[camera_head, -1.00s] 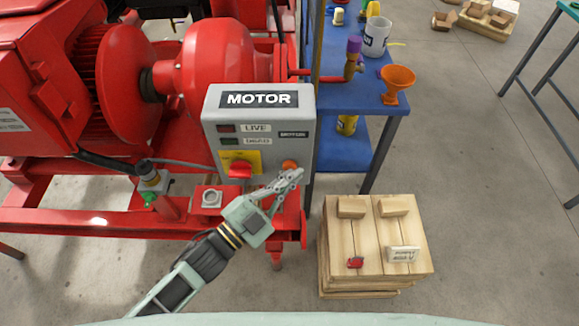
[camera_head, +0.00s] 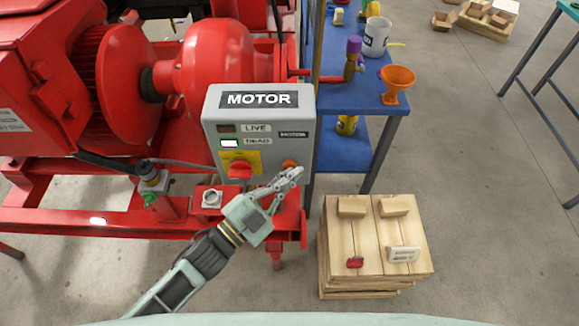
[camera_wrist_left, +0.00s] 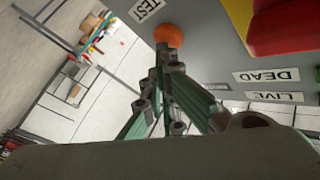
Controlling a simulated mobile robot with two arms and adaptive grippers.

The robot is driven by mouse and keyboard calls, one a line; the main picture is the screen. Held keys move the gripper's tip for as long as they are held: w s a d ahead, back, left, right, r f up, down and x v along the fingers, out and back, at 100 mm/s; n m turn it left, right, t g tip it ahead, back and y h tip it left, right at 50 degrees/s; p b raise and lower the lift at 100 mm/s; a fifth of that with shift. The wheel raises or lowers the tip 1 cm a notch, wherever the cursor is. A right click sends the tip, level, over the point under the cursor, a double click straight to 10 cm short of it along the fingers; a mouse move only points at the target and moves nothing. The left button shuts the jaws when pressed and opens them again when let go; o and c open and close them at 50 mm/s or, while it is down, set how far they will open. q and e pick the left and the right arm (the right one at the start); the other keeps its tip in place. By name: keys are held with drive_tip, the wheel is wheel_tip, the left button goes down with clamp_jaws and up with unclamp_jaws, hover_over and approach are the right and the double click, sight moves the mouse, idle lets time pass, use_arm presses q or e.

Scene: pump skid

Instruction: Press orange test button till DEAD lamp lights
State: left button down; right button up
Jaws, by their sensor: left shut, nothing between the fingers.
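The grey MOTOR box (camera_head: 259,118) stands on the red skid. Its orange test button (camera_head: 289,164) is at the lower right of the box front and also shows in the wrist view (camera_wrist_left: 169,34), beside the TEST label. The DEAD lamp (camera_head: 230,143) glows bright white-green, and the LIVE lamp (camera_head: 227,128) above it is dark. My left gripper (camera_head: 293,176) is shut and empty, its fingertips right at the button; I cannot tell whether they touch it. The wrist view shows the joined fingertips (camera_wrist_left: 167,57) close to the button. My right gripper is not in view.
A red rotary switch (camera_head: 240,171) on a yellow plate sits left of the button. A blue shelf (camera_head: 362,97) with a funnel (camera_head: 397,81) and mug is right of the box. A wooden crate stack (camera_head: 376,270) stands front right.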

use_arm(q)
drive_tip(key=shift+s, duration=0.8)
drive_tip(key=s+p, duration=0.1)
drive_tip(key=s, duration=0.4)
idle(0.7)
